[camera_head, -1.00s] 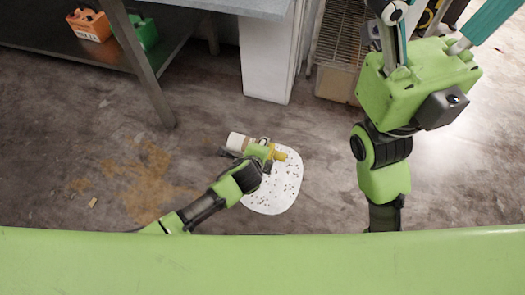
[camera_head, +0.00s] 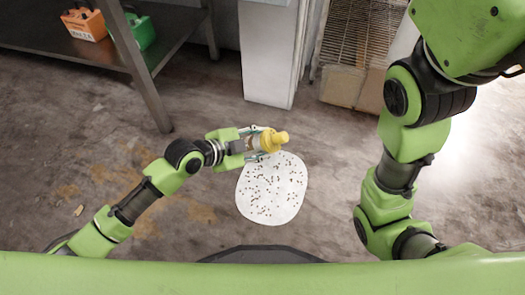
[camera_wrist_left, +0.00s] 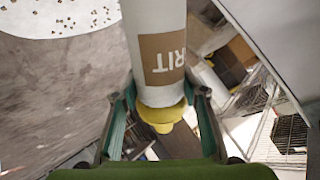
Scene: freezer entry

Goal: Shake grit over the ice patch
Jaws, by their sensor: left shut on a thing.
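My left gripper (camera_head: 252,140) is shut on the grit shaker (camera_head: 263,141), a pale bottle with a yellow top. The shaker lies tilted over, its yellow top to the right, above the far edge of the ice patch (camera_head: 272,205). In the left wrist view the shaker (camera_wrist_left: 155,25) shows a brown label ending in "RIT", between the fingers of the left gripper (camera_wrist_left: 162,105). The ice patch is a white rounded sheet on the floor, scattered with dark specks; a part shows in the wrist view (camera_wrist_left: 50,20). My right gripper is out of view.
A metal table (camera_head: 150,88) at the upper left has an orange box (camera_head: 84,25) and a green box (camera_head: 141,33) on its lower shelf. A white post (camera_head: 267,60) and a wire rack with a cardboard box (camera_head: 342,86) stand behind. Floor around the patch is clear.

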